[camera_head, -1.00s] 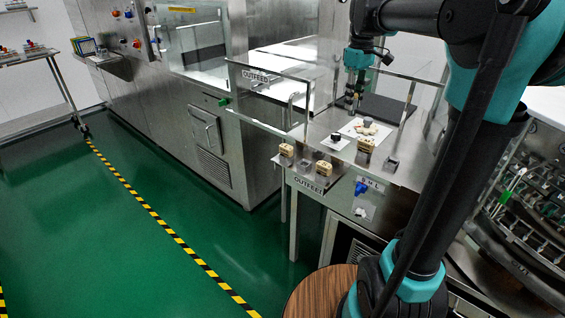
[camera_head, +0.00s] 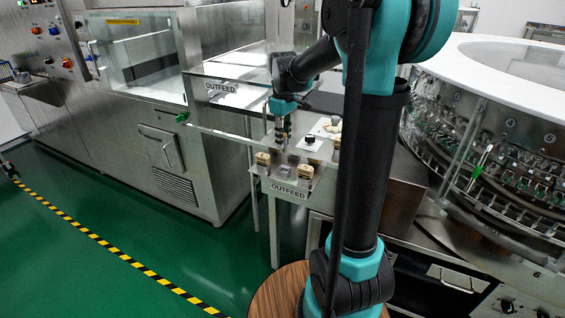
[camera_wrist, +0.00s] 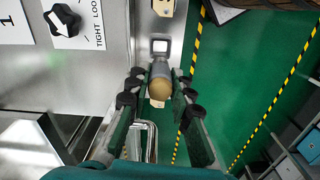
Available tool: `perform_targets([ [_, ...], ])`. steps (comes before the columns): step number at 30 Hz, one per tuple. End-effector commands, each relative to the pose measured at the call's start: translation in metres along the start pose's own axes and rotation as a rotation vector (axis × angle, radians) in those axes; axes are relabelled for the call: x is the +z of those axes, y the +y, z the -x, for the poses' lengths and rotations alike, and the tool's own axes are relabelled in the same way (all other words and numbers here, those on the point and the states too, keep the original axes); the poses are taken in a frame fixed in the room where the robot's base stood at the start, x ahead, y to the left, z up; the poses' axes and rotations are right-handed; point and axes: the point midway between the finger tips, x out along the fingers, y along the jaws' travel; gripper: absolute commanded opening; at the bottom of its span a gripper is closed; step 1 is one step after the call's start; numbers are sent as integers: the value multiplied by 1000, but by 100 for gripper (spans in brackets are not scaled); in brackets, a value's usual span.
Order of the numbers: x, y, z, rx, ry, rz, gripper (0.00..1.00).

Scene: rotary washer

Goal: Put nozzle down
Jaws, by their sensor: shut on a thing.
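In the wrist view, my gripper (camera_wrist: 160,76) is shut on the nozzle (camera_wrist: 159,90), a short piece with a rounded tan end and a grey body. Its fingers lie on either side of it. A small grey square holder with a pale centre (camera_wrist: 160,47) shows just beyond the nozzle, apart from it in the picture. In the head view, my gripper (camera_head: 283,130) points down above the small outfeed shelf (camera_head: 284,186). The nozzle is too small to make out there.
Wooden blocks (camera_head: 263,159) (camera_head: 305,171) stand on the shelf beside my gripper. A black knob (camera_wrist: 64,20) sits on a labelled white plate to the left in the wrist view. The round washer (camera_head: 500,130) is at right.

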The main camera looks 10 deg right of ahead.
Motion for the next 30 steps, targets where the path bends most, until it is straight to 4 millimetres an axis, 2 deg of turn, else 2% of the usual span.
perform_targets([
  [3,0,0,-28,0,0,0,0],
  [6,0,0,-44,0,0,0,0],
  [13,0,0,-62,0,0,0,0],
  [18,0,0,-85,0,0,0,0],
  [22,0,-1,-94,0,0,0,0],
  [30,0,-1,-95,0,0,0,0],
])
